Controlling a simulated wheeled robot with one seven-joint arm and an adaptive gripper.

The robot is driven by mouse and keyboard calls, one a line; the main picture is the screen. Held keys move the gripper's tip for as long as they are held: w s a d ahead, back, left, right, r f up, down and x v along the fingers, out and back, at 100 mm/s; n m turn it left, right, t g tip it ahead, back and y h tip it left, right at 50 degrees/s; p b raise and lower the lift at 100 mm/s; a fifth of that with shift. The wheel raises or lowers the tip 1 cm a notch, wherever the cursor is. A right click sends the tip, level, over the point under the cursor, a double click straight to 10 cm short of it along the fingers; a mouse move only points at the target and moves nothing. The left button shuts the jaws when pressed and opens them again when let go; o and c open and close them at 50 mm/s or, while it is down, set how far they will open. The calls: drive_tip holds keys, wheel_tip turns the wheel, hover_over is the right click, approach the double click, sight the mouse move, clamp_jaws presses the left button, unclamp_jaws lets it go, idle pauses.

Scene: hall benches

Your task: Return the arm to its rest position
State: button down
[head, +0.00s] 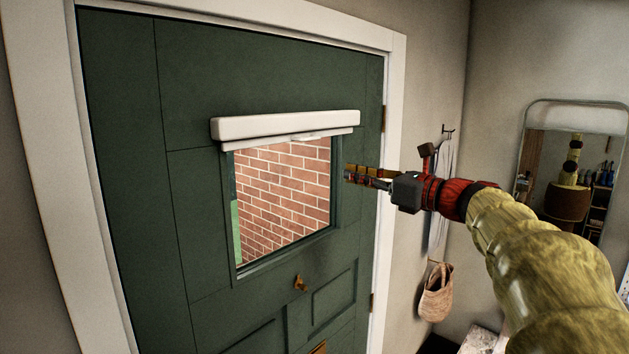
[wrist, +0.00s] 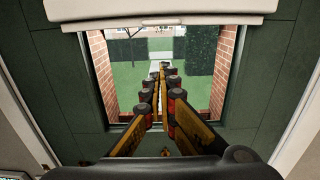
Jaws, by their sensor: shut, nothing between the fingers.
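My gripper (head: 348,174) is at the end of my outstretched arm, in front of the right side of the green door (head: 125,130) in the head view. Its fingers are shut with nothing between them. In the wrist view my gripper (wrist: 162,66) points at the door's window, with the fingertips together in front of the glass. I cannot tell how far the fingertips are from the door.
A white blind (head: 285,125) is rolled up above the window (head: 285,190). A brass knob (head: 300,283) sits below it. To the right are a hanging woven bag (head: 436,293) and a wall mirror (head: 537,160), near my arm. The white door frame (head: 392,120) borders the door.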

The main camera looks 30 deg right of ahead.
drive_tip(key=s+a+f+n+g+h+b, duration=0.1)
drive_tip(key=s+f+n+g, duration=0.3)
drive_tip(key=f, duration=0.7)
drive_tip(key=s+a+f+n+g+h, duration=0.1)
drive_tip(key=f+n+g, duration=0.1)
drive_tip(key=f+n, duration=0.65)
drive_tip(key=s+a+f+n+g+h+b, duration=0.1)
drive_tip(key=s+a+f+n+g+b, duration=0.1)
drive_tip(key=s+a+f+n+b, duration=0.4)
drive_tip(key=s+a+f+n+g+h+b, duration=0.1)
drive_tip(key=s+a+f+n+b, duration=0.5)
drive_tip(key=f, duration=1.1)
drive_tip(key=s+a+f+n+g+h+b, duration=0.2)
drive_tip(key=s+a+f+n+b, duration=0.3)
drive_tip(key=s+f, duration=0.6)
drive_tip(key=a+f+n, duration=0.1)
drive_tip(key=a+n, duration=0.1)
drive_tip(key=a, duration=0.1)
drive_tip(key=shift+s+a+g+b, duration=0.3)
drive_tip(key=shift+s+a+b, duration=0.05)
drive_tip(key=shift+b, duration=0.05)
